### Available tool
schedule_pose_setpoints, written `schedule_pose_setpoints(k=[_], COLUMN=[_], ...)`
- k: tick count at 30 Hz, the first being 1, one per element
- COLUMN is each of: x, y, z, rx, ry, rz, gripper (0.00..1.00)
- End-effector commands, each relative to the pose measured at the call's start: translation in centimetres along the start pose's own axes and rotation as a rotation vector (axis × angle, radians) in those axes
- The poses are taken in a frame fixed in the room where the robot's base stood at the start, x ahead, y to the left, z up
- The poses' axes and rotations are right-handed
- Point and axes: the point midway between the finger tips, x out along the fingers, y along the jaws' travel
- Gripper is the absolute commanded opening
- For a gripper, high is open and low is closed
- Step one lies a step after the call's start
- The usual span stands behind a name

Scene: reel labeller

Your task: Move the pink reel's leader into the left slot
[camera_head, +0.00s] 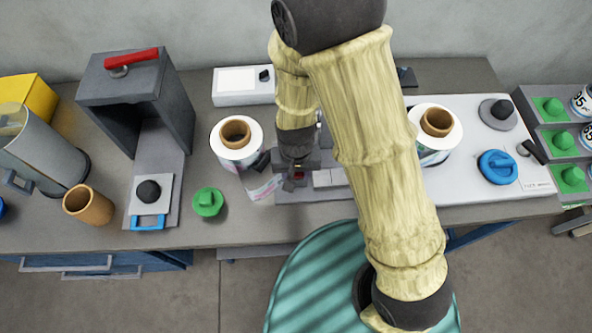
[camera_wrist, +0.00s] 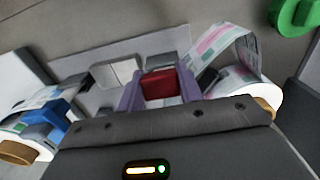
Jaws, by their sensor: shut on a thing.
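The pink reel (camera_head: 232,158), white with pink print and a brown core, stands left of my gripper in the head view. It also shows at the right of the wrist view (camera_wrist: 262,92). Its leader (camera_wrist: 225,45) is a printed strip looping out from the reel; in the head view the leader (camera_head: 264,187) lies just left of my gripper. My gripper (camera_wrist: 159,85) is shut on a red block (camera_wrist: 160,84) between its pale purple fingers. In the head view it (camera_head: 297,178) is over the labeller's front middle, mostly hidden by my wrist. I cannot make out the left slot.
A second reel (camera_head: 435,130) stands right of my arm, with a blue part (camera_wrist: 45,118) beside it in the wrist view. A green knob (camera_head: 208,202) and a brown cup (camera_head: 88,205) stand on the bench at left. A grey press (camera_head: 140,90) rises behind.

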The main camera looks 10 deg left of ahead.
Motion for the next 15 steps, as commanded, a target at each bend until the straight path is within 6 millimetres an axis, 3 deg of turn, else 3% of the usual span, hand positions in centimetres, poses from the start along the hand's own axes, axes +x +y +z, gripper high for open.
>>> schedule_pose_setpoints(k=[1,5,15], x=[0.18,0.16,-0.09], y=[0.07,0.06,0.02], z=[0.65,0.53,0.26], rx=[-0.003,-0.003,-0.002], ry=[-0.019,-0.016,-0.008], rz=[0.004,0.004,0.002], gripper=[0.38,0.61,0.61])
